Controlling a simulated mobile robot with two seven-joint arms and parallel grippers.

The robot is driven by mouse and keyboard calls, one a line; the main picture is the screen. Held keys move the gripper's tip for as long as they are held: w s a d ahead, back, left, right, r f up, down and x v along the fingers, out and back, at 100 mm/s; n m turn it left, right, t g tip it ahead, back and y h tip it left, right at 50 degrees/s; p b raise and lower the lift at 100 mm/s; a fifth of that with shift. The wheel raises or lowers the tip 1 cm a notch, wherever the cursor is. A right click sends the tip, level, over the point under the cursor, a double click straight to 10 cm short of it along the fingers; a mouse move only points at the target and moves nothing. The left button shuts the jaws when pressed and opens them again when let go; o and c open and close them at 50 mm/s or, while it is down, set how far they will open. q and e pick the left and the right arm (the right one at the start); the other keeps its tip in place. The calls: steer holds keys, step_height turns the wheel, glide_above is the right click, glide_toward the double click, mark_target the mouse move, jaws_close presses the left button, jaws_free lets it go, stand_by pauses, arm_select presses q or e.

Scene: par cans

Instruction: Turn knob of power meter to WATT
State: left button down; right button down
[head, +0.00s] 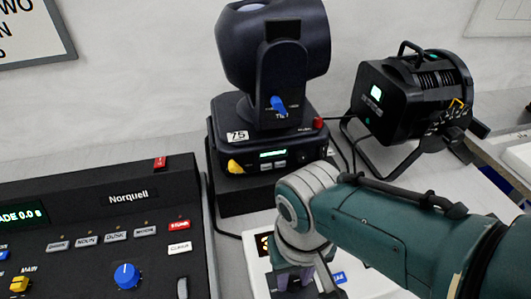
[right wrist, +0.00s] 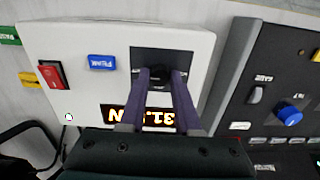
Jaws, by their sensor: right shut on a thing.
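The power meter is a white box (right wrist: 85,35) in the right wrist view. The knob's pointer and the position labels are hidden or unreadable. In the head view the meter (head: 257,278) is mostly behind my right arm, and my right gripper (head: 296,279) reaches down onto it. My left gripper is not in view.
A blue PEAK button (right wrist: 101,62) and a red switch (right wrist: 53,75) are on the meter. A black Norquell console (head: 90,225) with a blue knob (head: 127,276) stands close to the left. A moving-head light (head: 272,60) and a par can (head: 410,95) stand behind.

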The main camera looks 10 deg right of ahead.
mark_target(293, 281)
steer(key=c, duration=0.6)
jaws_free()
steer(key=shift+r, duration=0.1)
step_height(293, 281, up, 10)
steer(key=p, duration=0.6)
steer(key=shift+p, duration=0.4)
steer(key=shift+s, duration=0.1)
